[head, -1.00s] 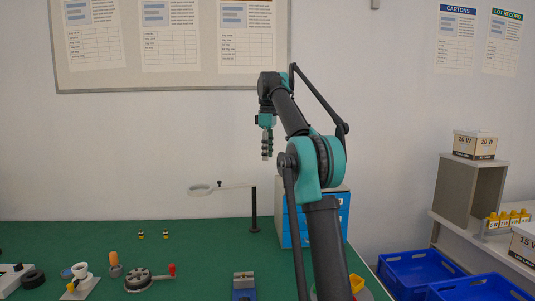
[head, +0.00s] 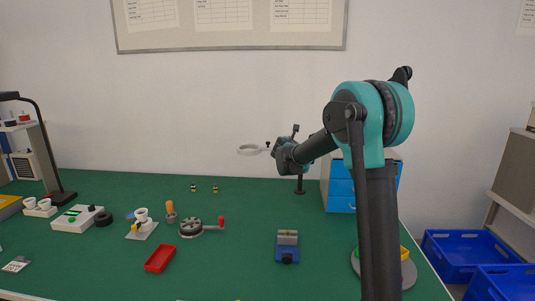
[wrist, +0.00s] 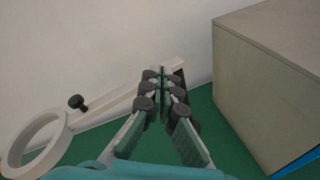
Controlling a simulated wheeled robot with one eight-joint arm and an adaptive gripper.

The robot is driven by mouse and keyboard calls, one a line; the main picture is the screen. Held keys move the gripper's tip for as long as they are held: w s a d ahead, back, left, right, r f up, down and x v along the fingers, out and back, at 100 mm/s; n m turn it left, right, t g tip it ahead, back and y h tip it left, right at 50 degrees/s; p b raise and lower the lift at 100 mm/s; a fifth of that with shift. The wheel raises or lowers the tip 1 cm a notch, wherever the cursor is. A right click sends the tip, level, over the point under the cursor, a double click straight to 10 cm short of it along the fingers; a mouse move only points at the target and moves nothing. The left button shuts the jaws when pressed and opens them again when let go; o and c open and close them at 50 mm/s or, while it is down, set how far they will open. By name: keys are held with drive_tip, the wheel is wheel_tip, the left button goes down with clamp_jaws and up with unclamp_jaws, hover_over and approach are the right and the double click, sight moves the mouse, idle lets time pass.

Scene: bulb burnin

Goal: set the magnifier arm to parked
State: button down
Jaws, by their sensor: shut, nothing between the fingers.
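The magnifier arm is a pale beam with a white ring (head: 248,150) at its left end and a small black knob (head: 267,145). It stands on a black post (head: 300,186) at the back of the green bench, with the ring pointing left. In the wrist view the ring (wrist: 35,145), knob (wrist: 77,101) and beam (wrist: 115,103) lie left of my gripper (wrist: 160,72). My gripper is shut and empty. Its fingertips overlap the beam's post end in that view; I cannot tell whether they touch. My arm hides the beam's post end in the head view.
A grey cabinet with blue drawers (head: 341,188) stands close right of the post; its side (wrist: 265,75) fills the wrist view's right. A blue vise (head: 287,247), red tray (head: 160,258) and crank wheel (head: 191,228) sit on the bench. The wall is close behind.

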sight(265, 149)
drive_tip(key=s+a+f+n+t+y, duration=0.35)
drive_tip(key=s+a+n+y, duration=0.35)
drive_tip(key=s+a+n, duration=0.4)
drive_tip(key=shift+m+g, duration=0.3)
drive_tip(key=shift+g, duration=0.05)
drive_tip(key=w, duration=0.4)
drive_tip(key=w+a, duration=0.1)
drive_tip(key=w, duration=0.3)
drive_tip(key=w+f, duration=0.1)
drive_tip(key=w, duration=0.3)
drive_tip(key=shift+w+a, duration=0.15)
drive_tip(key=shift+w+a, duration=0.25)
drive_tip(key=shift+w, duration=0.4)
drive_tip(key=shift+w+a, duration=0.2)
drive_tip(key=shift+w, duration=0.4)
drive_tip(key=shift+r, duration=0.1)
